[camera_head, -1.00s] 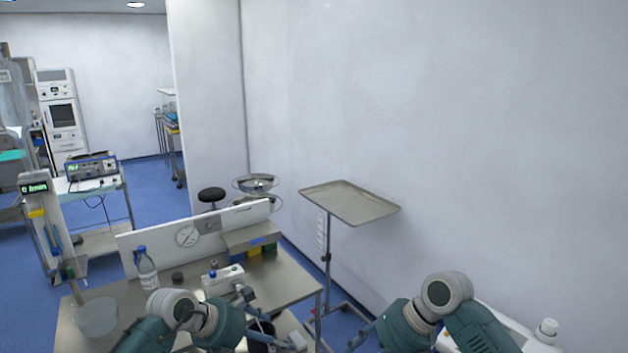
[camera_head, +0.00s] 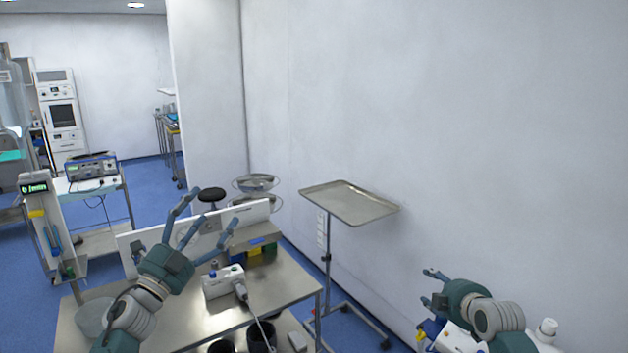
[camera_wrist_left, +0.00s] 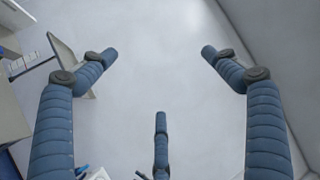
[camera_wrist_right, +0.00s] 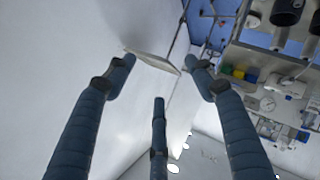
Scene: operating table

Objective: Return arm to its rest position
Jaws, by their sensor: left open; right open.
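My left gripper (camera_head: 208,208) is raised over the left part of the steel table (camera_head: 180,318), its blue fingers spread and empty, pointing up and away. In the left wrist view its fingers (camera_wrist_left: 158,54) are wide apart with only the wall and a tray stand between and behind them. My right gripper (camera_head: 428,286) is at the lower right, in front of the wall, with its fingers spread and empty. The right wrist view shows its fingers (camera_wrist_right: 160,62) apart with nothing held.
A clear tub (camera_head: 92,318) is partly behind my left arm. A tray stand (camera_head: 350,204) stands between the arms. White equipment (camera_head: 543,338) lies by my right arm.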

